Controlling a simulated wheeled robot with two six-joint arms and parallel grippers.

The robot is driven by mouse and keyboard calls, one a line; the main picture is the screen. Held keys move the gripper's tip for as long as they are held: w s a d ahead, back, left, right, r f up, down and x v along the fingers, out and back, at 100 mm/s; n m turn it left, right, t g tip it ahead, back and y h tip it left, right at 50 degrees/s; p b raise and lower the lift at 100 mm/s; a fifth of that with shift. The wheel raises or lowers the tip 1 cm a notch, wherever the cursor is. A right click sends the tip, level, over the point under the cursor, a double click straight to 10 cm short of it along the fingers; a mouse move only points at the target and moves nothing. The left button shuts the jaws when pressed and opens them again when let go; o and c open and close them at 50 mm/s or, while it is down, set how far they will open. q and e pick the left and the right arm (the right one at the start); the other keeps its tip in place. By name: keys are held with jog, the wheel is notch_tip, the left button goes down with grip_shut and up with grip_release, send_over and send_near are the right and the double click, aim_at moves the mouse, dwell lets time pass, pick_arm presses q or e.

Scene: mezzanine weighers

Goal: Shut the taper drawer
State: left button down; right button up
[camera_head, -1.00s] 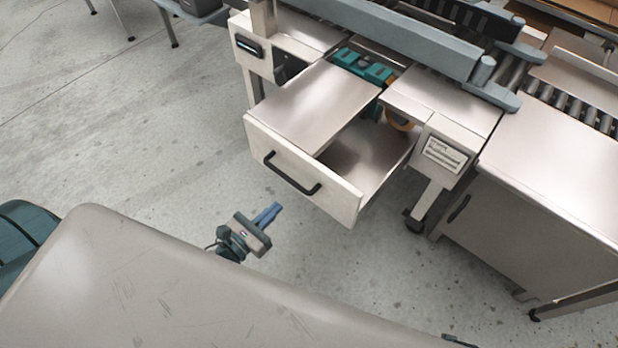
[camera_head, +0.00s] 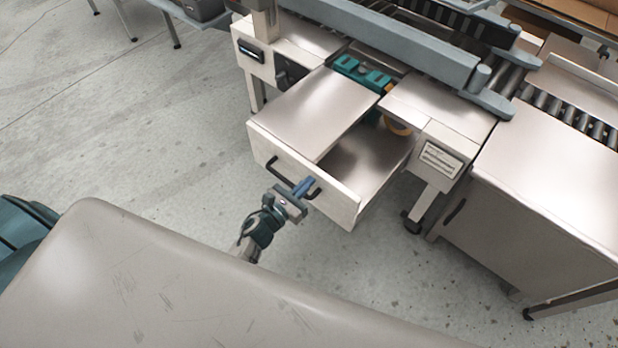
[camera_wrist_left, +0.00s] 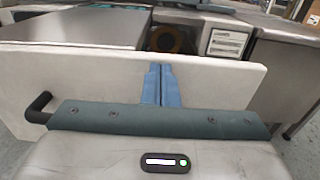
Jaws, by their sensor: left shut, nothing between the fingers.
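The taper drawer (camera_head: 337,196) stands pulled out from the machine, its pale front facing me and its inside open to view at the right. A black bar handle (camera_head: 273,169) is on its front. My left gripper (camera_head: 304,186) is shut and empty, at the drawer front by the right end of the handle. In the left wrist view the shut blue fingers (camera_wrist_left: 161,85) point at the drawer front (camera_wrist_left: 218,83), with the handle (camera_wrist_left: 38,106) at the left. I cannot tell whether the fingertips touch the front. My right gripper is not in view.
A steel cabinet (camera_head: 540,190) stands to the right of the drawer. A panel with a white label (camera_head: 441,158) is beside the drawer opening. A teal part (camera_head: 361,73) and an orange ring (camera_head: 398,126) sit behind the drawer.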

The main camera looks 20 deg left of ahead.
pick_arm(q)
jog(key=shift+w+d, duration=0.25)
jog(key=shift+w, duration=0.4)
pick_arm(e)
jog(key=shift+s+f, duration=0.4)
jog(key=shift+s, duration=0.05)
pick_arm(q)
jog(key=shift+w, duration=0.1)
